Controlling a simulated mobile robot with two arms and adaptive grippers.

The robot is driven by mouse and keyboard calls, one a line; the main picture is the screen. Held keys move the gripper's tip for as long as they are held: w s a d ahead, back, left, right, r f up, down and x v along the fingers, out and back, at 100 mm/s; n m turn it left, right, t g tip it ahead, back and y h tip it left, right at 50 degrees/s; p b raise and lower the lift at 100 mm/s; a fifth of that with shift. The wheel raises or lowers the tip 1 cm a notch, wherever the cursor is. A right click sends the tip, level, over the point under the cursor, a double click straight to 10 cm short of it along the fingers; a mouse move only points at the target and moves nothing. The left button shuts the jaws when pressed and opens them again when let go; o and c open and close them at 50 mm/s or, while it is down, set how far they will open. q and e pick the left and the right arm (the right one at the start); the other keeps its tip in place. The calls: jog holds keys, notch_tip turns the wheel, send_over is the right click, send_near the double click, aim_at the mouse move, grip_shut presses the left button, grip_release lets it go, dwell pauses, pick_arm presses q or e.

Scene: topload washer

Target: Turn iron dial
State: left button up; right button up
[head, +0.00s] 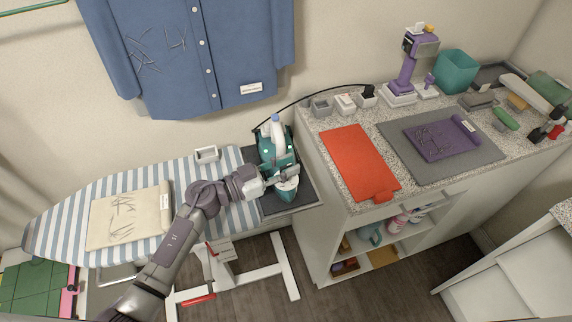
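The teal and white iron (274,146) stands on a dark rest at the right end of the striped ironing board (82,198). Its cord runs up and to the right. My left arm reaches over the board from below, and my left gripper (284,176) is at the iron's lower part, touching it or very close. The fingers are small and partly overlap the iron, so their opening is unclear. The iron's dial cannot be made out. My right gripper is not in view.
A folded beige cloth (128,217) lies on the board. A blue shirt (195,50) hangs on the wall behind. A granite counter (318,145) stands close on the right, with a red mat (358,160), a grey mat (475,161), small containers and a purple device (408,70).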

pick_arm(q)
grip_shut()
jog(key=shift+f+m+g+h, duration=0.1)
jog(key=shift+m+g+h, duration=0.2)
jog(key=shift+g, duration=0.1)
jog(key=shift+a+m+g+h+b, duration=0.1)
jog(key=shift+m+g+h+b, duration=0.3)
jog(key=shift+g, duration=0.3)
jog(key=shift+w+f+m+g+b, duration=0.1)
jog(key=shift+m+g+b, duration=0.5)
jog(key=shift+m+g, duration=0.45)
jog(key=m+g+b, duration=0.2)
jog(key=g+b, duration=0.1)
jog(key=m+g+b, duration=0.2)
jog(key=g+b, duration=0.2)
jog(key=m+g+b, duration=0.2)
jog(key=g+b, duration=0.2)
jog(key=shift+f+m+y, duration=0.1)
jog(key=shift+m+y, duration=0.15)
jog(key=shift+y, duration=0.05)
jog(key=shift+r+m+g+y+b, duration=0.3)
jog(key=shift+m+g+b, duration=0.3)
jog(key=shift+b, duration=0.45)
jog(key=shift+o, duration=1.8)
grip_release()
